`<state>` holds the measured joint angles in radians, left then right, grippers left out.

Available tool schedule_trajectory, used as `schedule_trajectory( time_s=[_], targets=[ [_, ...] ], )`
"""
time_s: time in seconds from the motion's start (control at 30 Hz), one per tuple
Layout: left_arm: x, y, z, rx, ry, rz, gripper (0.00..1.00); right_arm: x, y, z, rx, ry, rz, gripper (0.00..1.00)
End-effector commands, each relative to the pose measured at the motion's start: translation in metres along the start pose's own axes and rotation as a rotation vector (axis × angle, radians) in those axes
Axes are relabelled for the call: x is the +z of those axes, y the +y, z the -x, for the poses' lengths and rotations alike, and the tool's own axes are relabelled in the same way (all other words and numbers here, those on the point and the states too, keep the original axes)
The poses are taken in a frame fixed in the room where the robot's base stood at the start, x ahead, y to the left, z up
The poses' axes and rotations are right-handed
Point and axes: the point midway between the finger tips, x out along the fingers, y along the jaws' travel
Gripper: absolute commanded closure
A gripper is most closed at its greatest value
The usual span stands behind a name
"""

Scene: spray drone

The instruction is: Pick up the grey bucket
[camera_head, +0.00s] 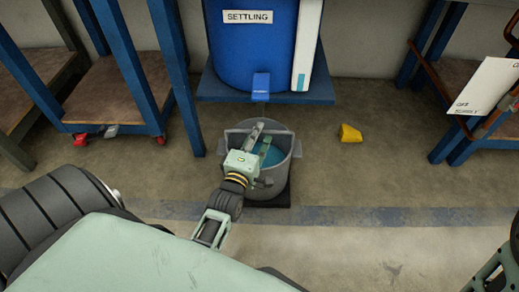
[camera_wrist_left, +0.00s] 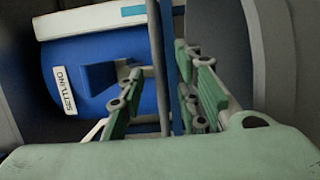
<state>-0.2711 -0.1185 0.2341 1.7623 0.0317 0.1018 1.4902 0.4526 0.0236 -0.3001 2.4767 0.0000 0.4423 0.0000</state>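The fingers look open, and contact with the bar cannot be told. Only part of my right arm shows at the lower right edge; its gripper is out of view.
A blue tank labelled SETTLING (camera_head: 232,50) with a blue spout (camera_head: 261,84) stands behind the bucket on a blue stand (camera_head: 318,88). The bucket is on a dark plate (camera_head: 270,202). A yellow object (camera_head: 350,133) lies to the right. Blue-framed benches flank both sides.

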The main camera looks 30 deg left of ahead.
Motion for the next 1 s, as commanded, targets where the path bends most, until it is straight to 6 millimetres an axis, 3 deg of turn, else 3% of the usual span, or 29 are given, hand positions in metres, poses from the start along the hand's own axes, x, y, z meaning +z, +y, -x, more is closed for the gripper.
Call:
schedule_trajectory(
  time_s=[0.23,0.6,1.0],
  targets=[
    [-0.0002,0.0000,-0.0019,-0.002,0.000,-0.001,0.69,-0.0003,-0.0002,-0.0011,-0.001,0.001,0.000,0.60],
    [-0.0002,-0.0001,-0.0017,-0.002,0.000,0.000,1.00,-0.0003,-0.0003,-0.0009,-0.001,0.001,0.000,0.60],
    [0.0000,-0.0001,-0.0016,-0.002,0.000,0.002,1.00,-0.0002,-0.0003,-0.0008,-0.001,0.001,0.000,0.60]
  ],
)
